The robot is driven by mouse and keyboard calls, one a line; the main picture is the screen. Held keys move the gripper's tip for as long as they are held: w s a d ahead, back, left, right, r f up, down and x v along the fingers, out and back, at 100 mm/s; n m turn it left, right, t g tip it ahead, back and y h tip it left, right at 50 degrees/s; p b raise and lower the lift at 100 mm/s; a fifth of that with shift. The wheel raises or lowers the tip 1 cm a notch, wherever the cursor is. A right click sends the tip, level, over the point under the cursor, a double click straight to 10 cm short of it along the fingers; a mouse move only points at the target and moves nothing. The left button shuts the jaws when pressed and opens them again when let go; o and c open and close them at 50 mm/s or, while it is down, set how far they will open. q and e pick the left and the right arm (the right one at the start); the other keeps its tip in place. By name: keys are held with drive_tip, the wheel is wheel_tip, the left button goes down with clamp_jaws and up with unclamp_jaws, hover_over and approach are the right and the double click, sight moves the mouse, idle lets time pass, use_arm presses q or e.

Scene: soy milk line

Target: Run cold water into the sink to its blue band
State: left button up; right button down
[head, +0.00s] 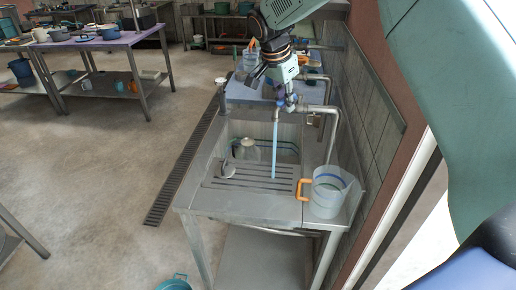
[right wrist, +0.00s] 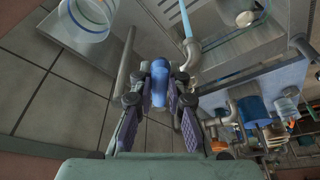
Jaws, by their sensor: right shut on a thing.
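The metal sink (head: 292,132) stands in the middle of the head view. A pale blue stream of water (head: 275,150) runs down into it from the spout of the tap (head: 322,107). A thin dark band (head: 287,147) shows on the inner back wall; the water level against it cannot be told. My right gripper (head: 288,101) reaches down from above to the tap. In the right wrist view its fingers (right wrist: 160,92) are shut on the blue tap handle (right wrist: 159,82). The stream also shows there (right wrist: 186,20). My left gripper is out of view.
A clear jug (head: 326,193) with an orange handle stands at the sink's front right. A tiled wall (head: 365,105) bounds the right. Open floor with a drain grate (head: 178,165) lies left.

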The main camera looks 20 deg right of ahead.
drive_tip(key=shift+w+r+m, duration=0.15)
drive_tip(key=shift+w+m, duration=0.15)
drive_tip(key=shift+m, duration=0.2)
drive_tip(key=shift+w, duration=0.1)
use_arm(q)
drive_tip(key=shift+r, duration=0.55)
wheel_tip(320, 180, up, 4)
drive_tip(key=p, duration=0.4)
use_arm(e)
drive_tip(key=w+m+g, duration=0.1)
drive_tip(key=m, duration=0.1)
drive_tip(key=w+m, duration=0.1)
drive_tip(key=m, duration=0.1)
drive_tip(key=shift+w+m+g, duration=0.15)
drive_tip(key=shift+m+g, duration=0.25)
drive_tip(key=shift+f, duration=0.2)
idle(5.2)
